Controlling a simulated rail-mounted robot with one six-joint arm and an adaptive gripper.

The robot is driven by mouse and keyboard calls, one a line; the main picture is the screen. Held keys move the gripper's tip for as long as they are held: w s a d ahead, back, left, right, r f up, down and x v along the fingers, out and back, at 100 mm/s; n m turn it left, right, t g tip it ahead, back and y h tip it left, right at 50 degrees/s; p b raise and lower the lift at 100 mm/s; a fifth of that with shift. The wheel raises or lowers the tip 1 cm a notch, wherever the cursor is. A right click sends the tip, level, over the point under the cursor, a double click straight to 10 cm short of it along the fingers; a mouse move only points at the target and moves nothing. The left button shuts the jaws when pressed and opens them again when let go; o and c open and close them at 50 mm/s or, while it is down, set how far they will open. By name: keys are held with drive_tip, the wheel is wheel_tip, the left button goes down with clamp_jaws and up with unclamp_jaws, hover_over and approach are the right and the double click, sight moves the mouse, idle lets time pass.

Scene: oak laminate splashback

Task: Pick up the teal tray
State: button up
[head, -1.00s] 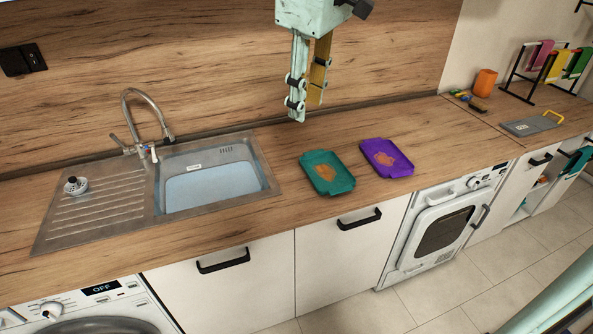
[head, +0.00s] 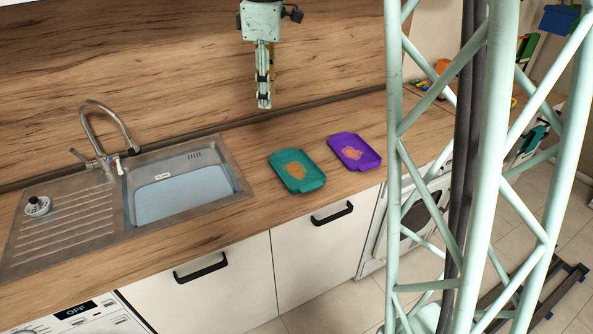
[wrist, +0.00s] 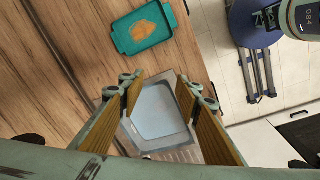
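The teal tray (head: 297,171) lies flat on the wooden counter, to the right of the sink, with an orange-brown patch on its bottom. It also shows in the wrist view (wrist: 143,45), near the top. My gripper (head: 264,104) hangs above the counter, behind and left of the tray in the head view, pointing down and clear of it. In the wrist view my gripper's fingers (wrist: 158,88) stand apart with nothing between them but the sink far below.
A purple tray (head: 355,152) with a similar patch lies just right of the teal one. The steel sink (head: 232,172) with its tall tap (head: 108,125) is at left. My lattice column covers the right side of the head view. Bare counter lies behind the trays.

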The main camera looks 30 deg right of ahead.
drive_tip(key=w+d+f+n+p, duration=0.1)
drive_tip(key=w+d+f+n, duration=0.2)
drive_tip(key=w+d+f, duration=0.4)
drive_tip(key=w+d+f+n+g+p, duration=0.1)
drive_tip(key=w+d+f+n, duration=0.2)
drive_tip(key=w+d+f, duration=0.3)
drive_tip(key=w+f, duration=0.4)
drive_tip(key=f, duration=0.3)
drive_tip(key=shift+w+d+f, duration=0.25)
drive_tip(key=shift+d+f, duration=0.15)
hover_over(283, 151)
drive_tip(key=shift+d+f, duration=0.15)
drive_tip(key=shift+f, duration=4.1)
drive_tip(key=shift+f, duration=0.1)
drive_tip(key=shift+f, duration=2.55)
drive_tip(key=shift+c, duration=0.4)
clamp_jaws()
